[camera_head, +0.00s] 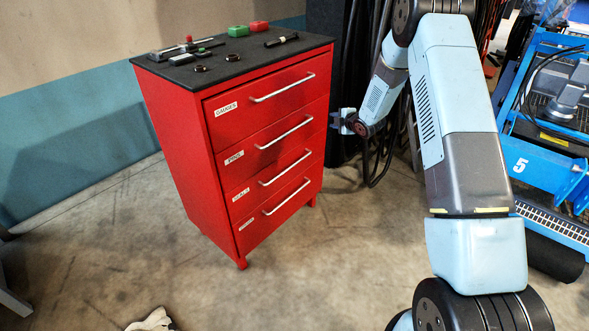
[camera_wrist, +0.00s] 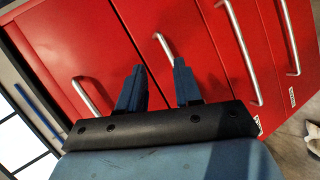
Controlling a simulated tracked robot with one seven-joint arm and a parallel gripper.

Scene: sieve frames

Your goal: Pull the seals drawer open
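The red cabinet (camera_head: 186,150) has several stacked drawers with silver bar handles, all shut. The seals drawer (camera_head: 278,179) appears to be the third from the top; its label is blurred. Its handle (camera_head: 285,168) is a slanted bar, and seems to be the long bar (camera_wrist: 242,50) right of my fingers in the wrist view. My gripper (camera_head: 337,121) is just right of the cabinet's front in the head view, empty. In the wrist view its two fingers (camera_wrist: 159,68) are spread apart and point at the drawer fronts. The right finger partly overlaps the second drawer's handle (camera_wrist: 163,45).
The black cabinet top (camera_head: 230,62) holds a green box (camera_head: 238,31), a red box (camera_head: 259,26) and small tools. Blue equipment (camera_head: 550,140) stands at the right, with dark cables behind my arm. The floor (camera_head: 330,260) before the drawers is clear.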

